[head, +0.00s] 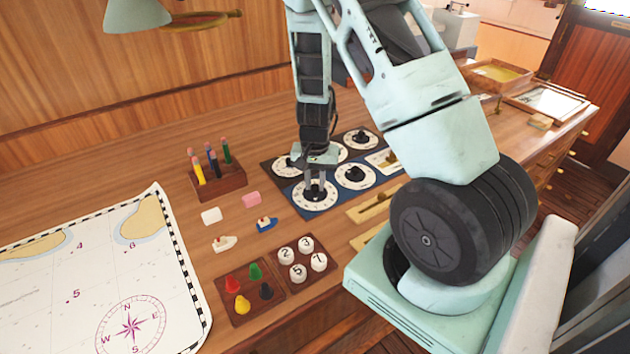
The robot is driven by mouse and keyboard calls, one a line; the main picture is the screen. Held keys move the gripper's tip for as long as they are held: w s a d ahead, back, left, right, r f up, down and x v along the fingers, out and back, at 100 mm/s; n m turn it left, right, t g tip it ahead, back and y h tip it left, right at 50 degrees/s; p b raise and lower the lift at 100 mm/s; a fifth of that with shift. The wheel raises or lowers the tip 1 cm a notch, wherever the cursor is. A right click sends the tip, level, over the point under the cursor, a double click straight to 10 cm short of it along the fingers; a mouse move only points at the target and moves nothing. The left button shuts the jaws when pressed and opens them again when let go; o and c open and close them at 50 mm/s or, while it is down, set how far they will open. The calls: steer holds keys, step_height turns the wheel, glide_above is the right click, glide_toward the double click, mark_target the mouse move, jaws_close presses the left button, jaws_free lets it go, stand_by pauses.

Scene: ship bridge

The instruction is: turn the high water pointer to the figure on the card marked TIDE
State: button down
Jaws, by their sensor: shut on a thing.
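My gripper (315,184) points straight down over the front left dial (309,206) on the blue panel (294,203). It is shut on that dial's dark pointer knob, which is mostly hidden by the fingers. The dial has a white round face with small marks too fine to read. A second white dial (342,184) with a black pointer sits to its right on the same panel. I cannot tell from lettering which dial is high water. No card marked TIDE can be read in this view.
More dials (372,140) stand on a dark panel behind. Brass instruments (368,209) lie to the right, partly behind my arm. A pencil block (222,184), erasers, small boats, a peg tray (240,313), a numbered-disc tray (285,256) and a chart (60,300) lie left and in front.

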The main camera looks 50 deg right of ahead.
mark_target(315, 186)
steer(key=c, duration=1.3)
jaws_free()
steer(key=shift+o, duration=0.2)
step_height(315, 186, up, 18)
steer(key=shift+f+b, duration=0.25)
steer(key=shift+b, duration=0.15)
